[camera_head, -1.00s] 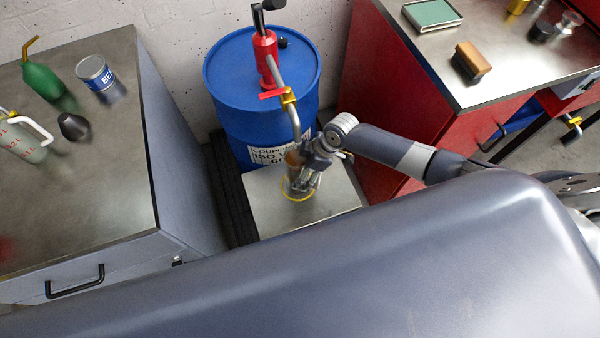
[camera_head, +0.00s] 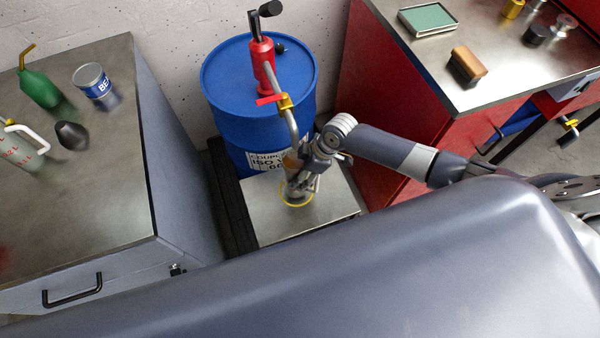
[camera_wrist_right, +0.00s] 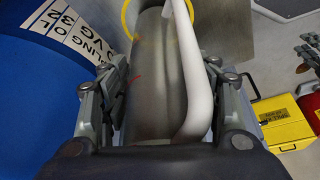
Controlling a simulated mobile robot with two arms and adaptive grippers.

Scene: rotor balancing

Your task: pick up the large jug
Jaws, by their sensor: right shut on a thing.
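My right gripper (camera_head: 302,184) is at a jug that stands under the drum pump's spout, on the metal step. In the right wrist view the fingers (camera_wrist_right: 165,105) are shut on this jug (camera_wrist_right: 155,85), one on each side. It is a see-through cylinder with red marks and a white handle (camera_wrist_right: 197,80). In the head view the gripper and spout hide most of it. A second jug (camera_head: 22,150), with a white handle and red litre marks, stands on the left bench, partly cut off. I cannot tell which jug is larger. My left gripper is not in view.
The blue drum (camera_head: 225,115) carries a red pump (camera_head: 262,58) with a bent spout. A yellow ring (camera_head: 297,206) is at the jug's foot on the step (camera_head: 335,207). A green oil can (camera_head: 38,88) and a blue-white tin (camera_head: 92,82) stand left. A red cabinet (camera_head: 365,110) is close right.

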